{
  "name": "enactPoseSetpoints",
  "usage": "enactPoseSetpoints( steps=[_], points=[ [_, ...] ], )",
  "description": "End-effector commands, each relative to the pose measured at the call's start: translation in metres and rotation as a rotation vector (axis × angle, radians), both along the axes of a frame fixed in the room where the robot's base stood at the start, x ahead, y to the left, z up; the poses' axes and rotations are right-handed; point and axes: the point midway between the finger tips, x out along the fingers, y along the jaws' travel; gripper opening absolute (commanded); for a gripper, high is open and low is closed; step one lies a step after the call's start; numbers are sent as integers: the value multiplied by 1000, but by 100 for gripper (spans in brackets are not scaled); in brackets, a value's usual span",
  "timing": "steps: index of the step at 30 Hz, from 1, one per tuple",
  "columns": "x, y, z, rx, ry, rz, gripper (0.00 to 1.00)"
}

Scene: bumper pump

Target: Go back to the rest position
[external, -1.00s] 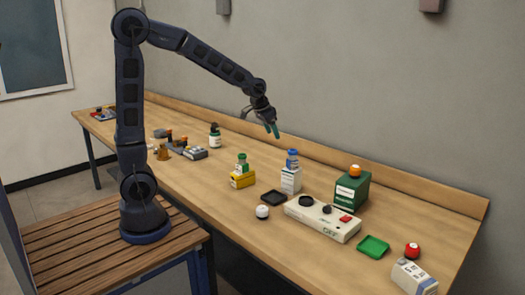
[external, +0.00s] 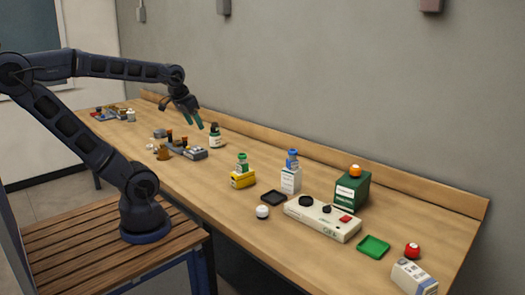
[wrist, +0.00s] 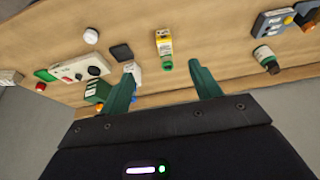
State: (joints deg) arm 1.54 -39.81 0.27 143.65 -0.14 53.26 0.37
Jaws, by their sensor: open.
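My gripper (external: 194,120) is open and empty, held in the air above the far half of the bench, above and to the left of the white bottle with a green label (external: 215,135). Its two green fingers also show spread apart in the wrist view (wrist: 163,85), with the bench beyond them. My arm reaches from its base on the slatted stand (external: 60,235), its elbow raised at the left edge of the external view. No object is between the fingers.
A wall runs behind.

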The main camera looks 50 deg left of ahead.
Motion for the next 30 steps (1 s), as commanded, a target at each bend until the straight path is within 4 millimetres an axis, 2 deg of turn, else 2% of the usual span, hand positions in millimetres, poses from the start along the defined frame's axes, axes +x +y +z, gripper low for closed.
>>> enactPoseSetpoints(
  steps=[3,6,30],
  points=[
    [-17,5,-3,1,-2,21,63],
    [-23,6,-4,1,-1,29,63],
    [-24,7,-5,2,-1,29,63]
  ],
)
